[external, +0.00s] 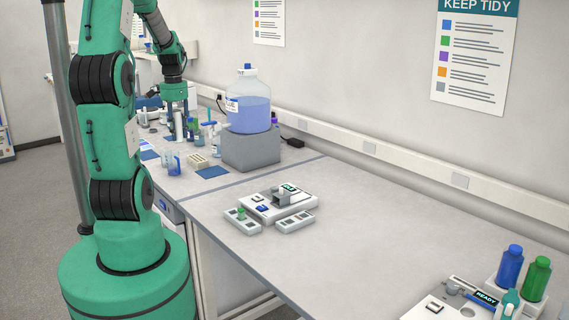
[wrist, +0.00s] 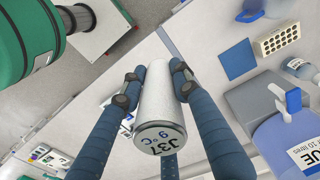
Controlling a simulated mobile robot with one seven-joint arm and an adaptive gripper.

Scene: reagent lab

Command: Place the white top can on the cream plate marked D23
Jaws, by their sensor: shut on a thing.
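My gripper (wrist: 156,72) is shut on a white can (wrist: 158,104), with a finger on each side of it. The can's pale end faces the wrist camera and reads "J37" and "9 °C". In the external view my gripper (external: 178,108) is over the far bench at left, and the can (external: 178,127) looks upright between the fingers. I cannot tell whether the can touches the bench. I cannot make out a cream plate marked D23 in either view.
A large blue-liquid bottle (external: 248,105) on a grey block (external: 250,149) stands right of my gripper. A cream rack (external: 197,160), blue mat (external: 212,172) and small bottles are nearby. A white device (external: 278,204) sits on the near bench, with free room to its right.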

